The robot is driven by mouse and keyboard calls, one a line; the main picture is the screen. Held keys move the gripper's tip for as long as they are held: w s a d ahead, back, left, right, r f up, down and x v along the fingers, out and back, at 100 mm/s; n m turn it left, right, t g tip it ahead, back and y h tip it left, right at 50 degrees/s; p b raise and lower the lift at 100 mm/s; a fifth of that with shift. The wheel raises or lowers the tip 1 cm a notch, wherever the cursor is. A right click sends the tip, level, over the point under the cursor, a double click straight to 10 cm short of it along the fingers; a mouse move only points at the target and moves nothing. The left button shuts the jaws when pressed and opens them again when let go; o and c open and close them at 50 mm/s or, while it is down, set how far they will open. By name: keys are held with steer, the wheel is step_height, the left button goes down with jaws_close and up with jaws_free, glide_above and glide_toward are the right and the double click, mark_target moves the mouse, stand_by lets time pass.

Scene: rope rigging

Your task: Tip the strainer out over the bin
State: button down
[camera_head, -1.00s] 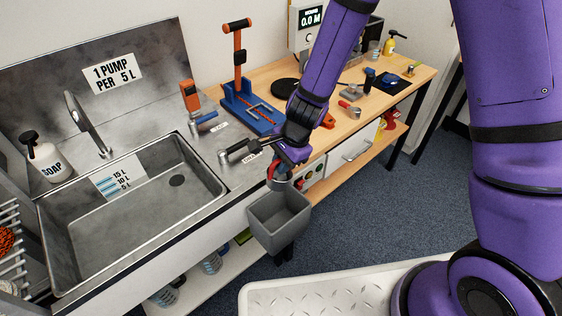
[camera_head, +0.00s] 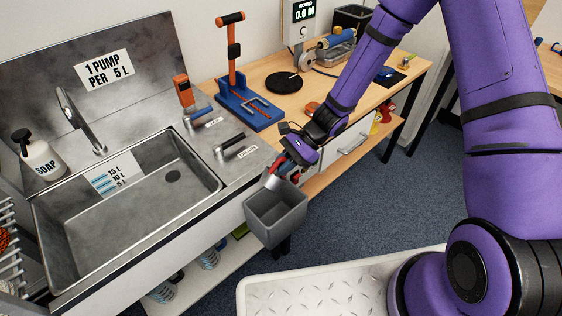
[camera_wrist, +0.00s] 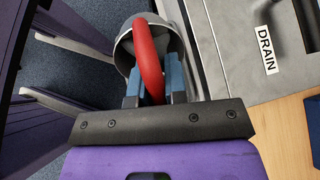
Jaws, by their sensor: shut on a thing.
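My gripper (camera_head: 284,165) is shut on the red handle (camera_wrist: 148,60) of the strainer, between its two blue fingertips in the wrist view. The strainer (camera_head: 271,183) is small and grey; it appears tilted over the bin's opening in the head view. Its round grey cup (camera_wrist: 124,52) shows partly behind the handle in the wrist view. What is inside it cannot be seen. The bin (camera_head: 275,218) is an open grey box at the counter's front edge, below my gripper. Its floor is partly hidden.
The steel sink (camera_head: 120,215) lies to the left, with a soap bottle (camera_head: 40,158) behind its corner. A lever (camera_head: 235,146) stands on the counter left of my gripper. The wooden bench (camera_head: 300,110) behind holds tools. Blue floor lies to the right of the bin.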

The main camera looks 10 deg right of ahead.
steer(key=f+g+y, duration=0.1)
steer(key=f+y, duration=0.1)
steer(key=y, duration=0.1)
steer(key=shift+w+d+f+m+g+y, duration=0.1)
steer(key=shift+w+d+m+g+y, duration=0.1)
steer(key=shift+m+g+y, duration=0.15)
steer(key=shift+f+m+g+y, duration=0.15)
steer(key=shift+f+g+y, duration=0.3)
steer(key=shift+y, duration=0.3)
steer(key=shift+f+m+g+y, duration=0.1)
steer(key=shift+f+g+y, duration=0.25)
steer(key=shift+y, duration=0.35)
steer(key=shift+r, duration=0.1)
steer(key=shift+r+t+h, duration=0.45)
steer(key=shift+r+h, duration=0.1)
steer(key=shift+h, duration=0.45)
steer(key=r+n+t+h, duration=0.1)
steer(key=h, duration=0.2)
steer(key=shift+r+t, duration=0.2)
steer(key=shift+t, duration=0.1)
